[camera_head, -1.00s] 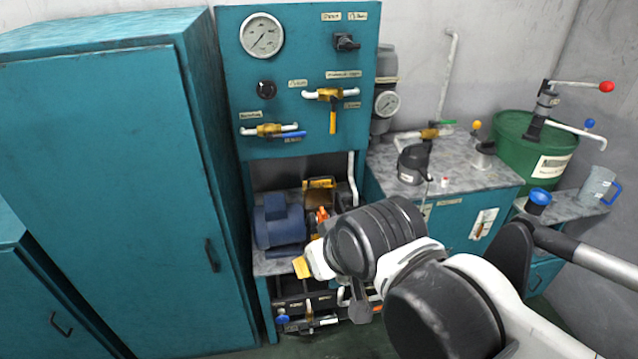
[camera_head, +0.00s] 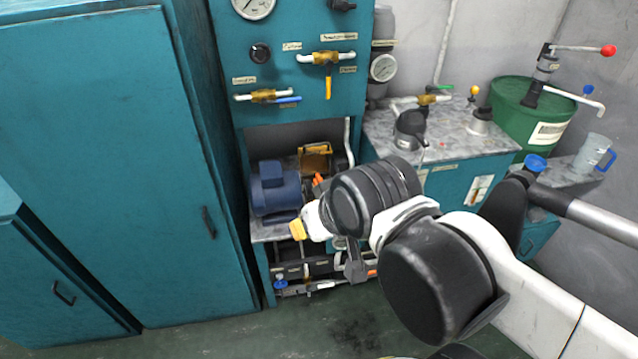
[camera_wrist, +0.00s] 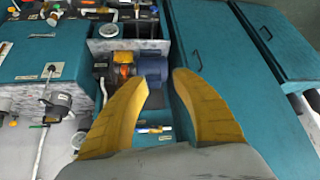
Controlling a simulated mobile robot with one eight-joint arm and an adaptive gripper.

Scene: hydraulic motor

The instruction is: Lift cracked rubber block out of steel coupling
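The steel coupling and the cracked rubber block cannot be made out in either view. A blue motor (camera_head: 274,190) stands on the shelf of the teal bench, and a yellow frame (camera_head: 315,158) is beside it. Small orange parts (camera_head: 319,182) show just left of my arm, which hides the area to the right. The motor also shows in the wrist view (camera_wrist: 152,66), partly behind a finger. My gripper (camera_wrist: 161,78) is open and empty, its two yellow fingers spread apart, with the bench beyond them. In the head view only one yellow fingertip shows clearly.
A teal panel (camera_head: 290,75) with valves and a gauge rises above the shelf. A tall teal cabinet (camera_head: 90,160) stands at left. A worktop (camera_head: 450,135) and a green drum (camera_head: 525,115) are at right. Tools hang or lie below the shelf (camera_head: 310,270). The floor in front is clear.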

